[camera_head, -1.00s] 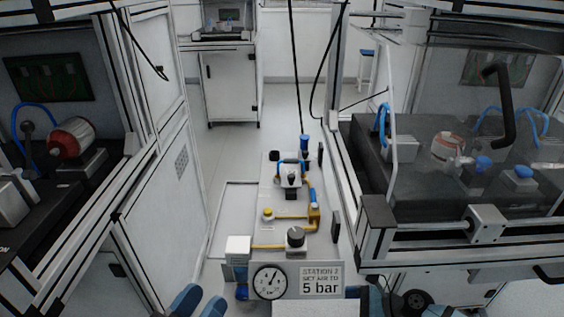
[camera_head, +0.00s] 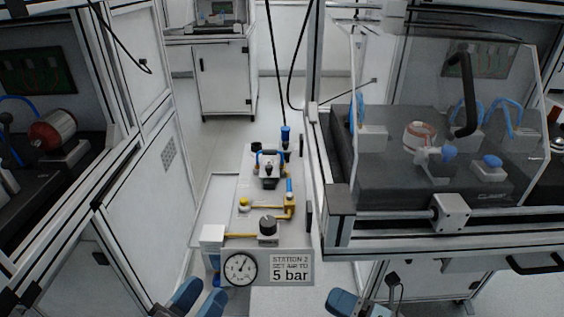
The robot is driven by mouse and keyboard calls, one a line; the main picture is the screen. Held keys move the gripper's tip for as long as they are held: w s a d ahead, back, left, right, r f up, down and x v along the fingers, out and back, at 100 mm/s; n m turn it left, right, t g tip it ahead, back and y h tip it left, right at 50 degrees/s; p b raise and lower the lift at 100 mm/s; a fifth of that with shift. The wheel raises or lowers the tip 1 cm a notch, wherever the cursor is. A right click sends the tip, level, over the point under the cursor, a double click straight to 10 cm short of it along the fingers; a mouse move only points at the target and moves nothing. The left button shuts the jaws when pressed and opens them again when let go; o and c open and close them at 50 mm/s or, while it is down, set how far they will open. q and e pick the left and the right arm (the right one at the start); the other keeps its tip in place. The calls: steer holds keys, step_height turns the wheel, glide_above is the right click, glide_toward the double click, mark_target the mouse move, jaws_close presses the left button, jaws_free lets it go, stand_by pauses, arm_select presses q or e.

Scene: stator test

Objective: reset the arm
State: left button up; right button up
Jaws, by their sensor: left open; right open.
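My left gripper (camera_head: 200,299) is at the bottom edge, left of the gauge panel. Its two blue parts stand apart with nothing seen between them. My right gripper (camera_head: 358,306) is at the bottom edge, right of the gauge panel. Only a blue part and some grey show, and the rest is cut off by the frame. Both grippers are low in front of the air unit and apart from it. Most of both arms is out of view.
A pressure gauge (camera_head: 240,268) and a "5 bar" sign (camera_head: 291,268) front the air unit, with a black knob (camera_head: 267,225) behind. A cabinet (camera_head: 160,190) stands left. A clear-guarded test station (camera_head: 385,243) stands right. Open floor (camera_head: 222,140) lies beyond.

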steer(key=s+d+r+m+t+h, duration=0.25)
steer(key=s+r+m, duration=0.2)
steer(key=m, duration=0.75)
steer(key=s+d+r+m+t+h, duration=0.25)
steer(key=s+r+m, duration=0.2)
steer(key=m, duration=0.85)
steer(key=w+a+r+m+t+h+p, duration=0.2)
steer(key=w+a+r+m+t, duration=0.15)
steer(key=r+m, duration=0.25)
arm_select(q)
steer(key=s+a+r+g+y+p, duration=0.4)
steer(key=a+r+g+y+p, duration=0.1)
steer(key=p, duration=3)
steer(key=shift+a+r+g+y, duration=0.15)
steer(key=shift+a+g+y, duration=0.35)
steer(key=shift+a+g, duration=0.8)
arm_select(e)
steer(key=s+d+r+g+h, duration=0.4)
steer(key=d+g+h, duration=0.2)
steer(key=d+g, duration=0.1)
steer(key=shift+s+d, duration=0.15)
steer(key=shift+s, duration=0.2)
